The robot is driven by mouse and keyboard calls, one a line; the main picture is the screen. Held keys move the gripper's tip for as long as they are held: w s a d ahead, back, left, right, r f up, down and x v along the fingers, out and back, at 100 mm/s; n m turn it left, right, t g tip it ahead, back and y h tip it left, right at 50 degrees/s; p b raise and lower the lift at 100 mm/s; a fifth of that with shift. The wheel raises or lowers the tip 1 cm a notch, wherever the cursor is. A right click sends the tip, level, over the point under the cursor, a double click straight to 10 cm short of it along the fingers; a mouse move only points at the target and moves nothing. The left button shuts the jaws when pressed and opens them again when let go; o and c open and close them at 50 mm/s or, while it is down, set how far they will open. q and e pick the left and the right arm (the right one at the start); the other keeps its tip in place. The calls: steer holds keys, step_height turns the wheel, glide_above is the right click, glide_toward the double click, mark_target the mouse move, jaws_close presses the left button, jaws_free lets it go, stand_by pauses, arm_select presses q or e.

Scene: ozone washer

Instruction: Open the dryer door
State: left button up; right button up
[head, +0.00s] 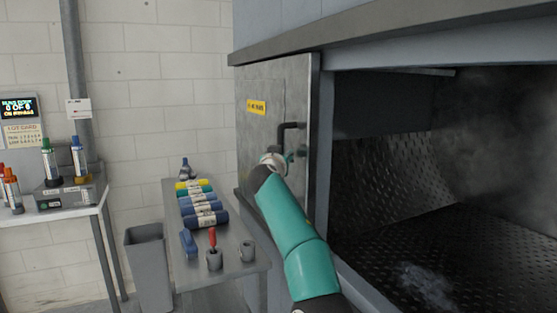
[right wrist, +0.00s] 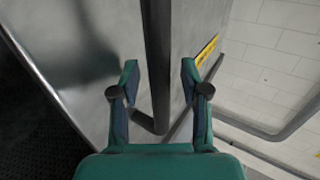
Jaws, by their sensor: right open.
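The dryer door (head: 270,95) is a grey metal panel with a yellow label, standing open at the left side of the dryer's dark chamber (head: 420,180). A dark bar handle (head: 291,126) is on the panel; it also shows upright in the right wrist view (right wrist: 157,60). My right gripper (right wrist: 160,68) is open, its two teal fingers on either side of the handle bar with gaps between. In the head view my teal right arm reaches up to the handle, and the fingers are mostly hidden there. My left gripper is in neither view.
A metal side table (head: 256,264) left of the door holds several coloured rolls (head: 203,206) and small cups. A grey bin (head: 148,270) stands beside it. A white table (head: 60,212) with bottles is at far left. Hazy vapour hangs in the chamber.

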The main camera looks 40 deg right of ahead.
steer(key=v, duration=1.2)
stand_by(0.3)
steer(key=shift+f, duration=0.1)
stand_by(0.3)
